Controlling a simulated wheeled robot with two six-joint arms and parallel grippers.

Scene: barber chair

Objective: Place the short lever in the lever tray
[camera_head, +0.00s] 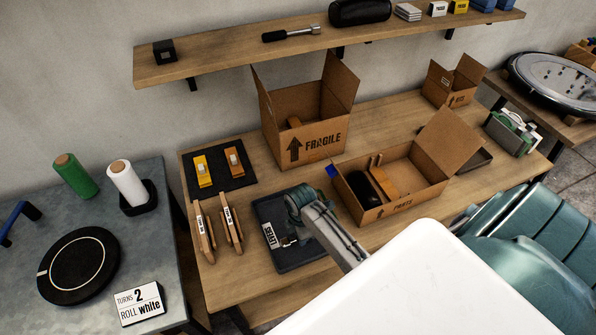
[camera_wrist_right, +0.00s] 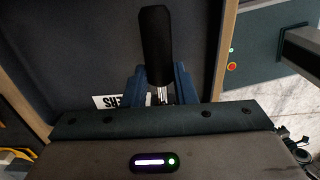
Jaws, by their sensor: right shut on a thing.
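The lever tray (camera_head: 290,262) is a shallow dark tray with a white label, on the wooden bench in the head view. My right gripper (camera_head: 294,226) is over this tray. In the right wrist view, my right gripper (camera_wrist_right: 158,84) is shut on the short lever (camera_wrist_right: 155,45), which has a black handle and a shiny metal shank. The dark tray floor (camera_wrist_right: 75,50) and its upside-down label lie behind it. I cannot tell whether the lever touches the tray. The gripper mostly hides the lever in the head view. My left gripper is not in view.
A dark mat (camera_head: 238,175) holds two orange-yellow pieces. A metal tool with a black handle (camera_head: 290,34) lies on the shelf.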

